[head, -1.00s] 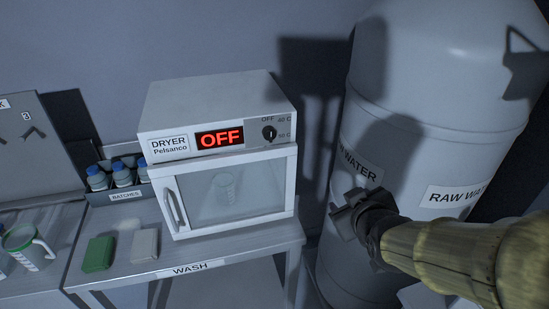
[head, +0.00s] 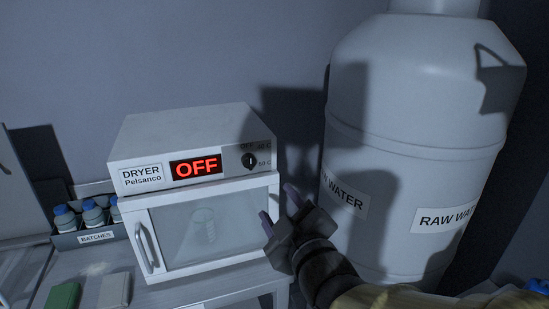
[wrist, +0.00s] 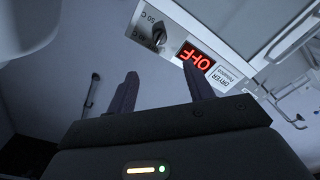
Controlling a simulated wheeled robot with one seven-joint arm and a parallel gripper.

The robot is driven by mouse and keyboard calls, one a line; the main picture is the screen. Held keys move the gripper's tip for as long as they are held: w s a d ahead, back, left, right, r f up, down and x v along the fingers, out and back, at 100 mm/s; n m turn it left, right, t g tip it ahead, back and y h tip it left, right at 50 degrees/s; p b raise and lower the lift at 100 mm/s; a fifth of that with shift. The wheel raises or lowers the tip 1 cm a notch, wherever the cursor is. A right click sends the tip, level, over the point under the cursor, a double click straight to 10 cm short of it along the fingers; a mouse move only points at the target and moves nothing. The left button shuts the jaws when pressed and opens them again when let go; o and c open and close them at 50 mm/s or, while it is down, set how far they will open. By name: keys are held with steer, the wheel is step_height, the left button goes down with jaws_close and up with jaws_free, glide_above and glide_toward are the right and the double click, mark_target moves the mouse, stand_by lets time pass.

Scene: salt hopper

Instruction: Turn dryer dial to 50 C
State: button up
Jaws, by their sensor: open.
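The white dryer (head: 205,235) stands on the bench, with a red display (head: 196,166) reading OFF. Its dark dial (head: 249,160) is on the right of the front panel, with OFF and temperature marks around it. In the wrist view the dial (wrist: 158,36) shows ahead of the fingers, to the upper left of the display (wrist: 193,55). My gripper (head: 278,209) is open and empty, in front of the dryer's right side and below the dial. In the wrist view its two fingers (wrist: 161,92) are apart, and neither touches the dial. The dryer door is closed, with a beaker visible inside.
A large raw water tank (head: 410,150) stands just right of the dryer and close to my gripper. A batches rack (head: 97,238) with blue-capped bottles is at the left. Green (head: 63,297) and white (head: 115,291) blocks lie on the bench front.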

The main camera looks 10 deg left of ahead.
mark_target(251, 165)
steer(key=p+x, duration=0.7)
steer(key=x, duration=0.9)
steer(key=shift+w+a+p, duration=0.2)
steer(key=shift+w+p, duration=0.15)
steer(key=c, duration=1)
